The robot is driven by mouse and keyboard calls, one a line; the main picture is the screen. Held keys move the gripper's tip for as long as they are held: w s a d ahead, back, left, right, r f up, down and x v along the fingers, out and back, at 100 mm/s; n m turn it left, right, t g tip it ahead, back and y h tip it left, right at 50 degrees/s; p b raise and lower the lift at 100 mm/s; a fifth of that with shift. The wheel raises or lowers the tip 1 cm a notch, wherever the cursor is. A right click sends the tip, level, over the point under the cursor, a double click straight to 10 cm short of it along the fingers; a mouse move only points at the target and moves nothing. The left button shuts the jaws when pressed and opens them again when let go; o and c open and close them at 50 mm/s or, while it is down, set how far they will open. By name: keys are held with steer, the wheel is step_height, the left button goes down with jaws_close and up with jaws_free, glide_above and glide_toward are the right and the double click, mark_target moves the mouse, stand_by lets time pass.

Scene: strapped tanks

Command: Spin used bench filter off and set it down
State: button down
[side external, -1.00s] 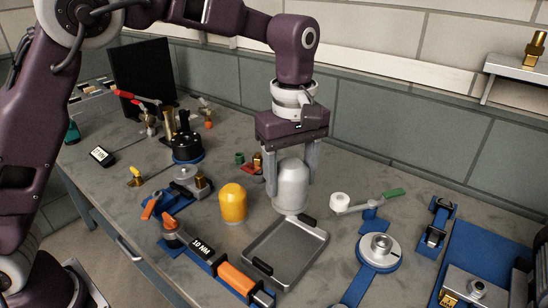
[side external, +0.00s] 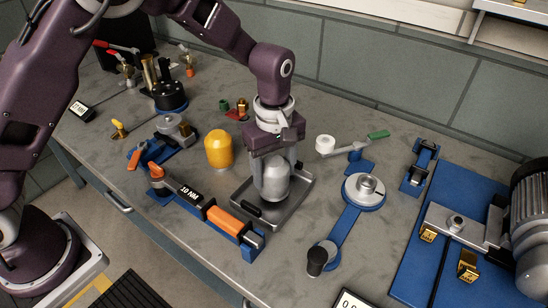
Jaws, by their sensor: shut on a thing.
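My gripper (side external: 273,176) is shut on the silver-grey filter canister (side external: 272,184), one finger on each side of it. The canister is upright, dome up, over the metal drip tray (side external: 241,207). I cannot tell whether its bottom touches the tray floor, as it hides that part. The bench filter mount, a blue base with a round metal head (side external: 364,190), stands to the right of the tray with nothing on its head. A yellow-orange canister (side external: 219,150) stands upright on the bench left of my gripper.
A torque wrench with an orange grip (side external: 229,222) lies in a blue holder just in front of the tray. A motor (side external: 530,215) on a blue plate is at the right.

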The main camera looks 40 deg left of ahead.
steer(key=shift+f, duration=0.45)
steer(key=shift+c, duration=1.8)
jaws_free()
step_height(320, 180, up, 7)
steer(key=shift+r, duration=0.1)
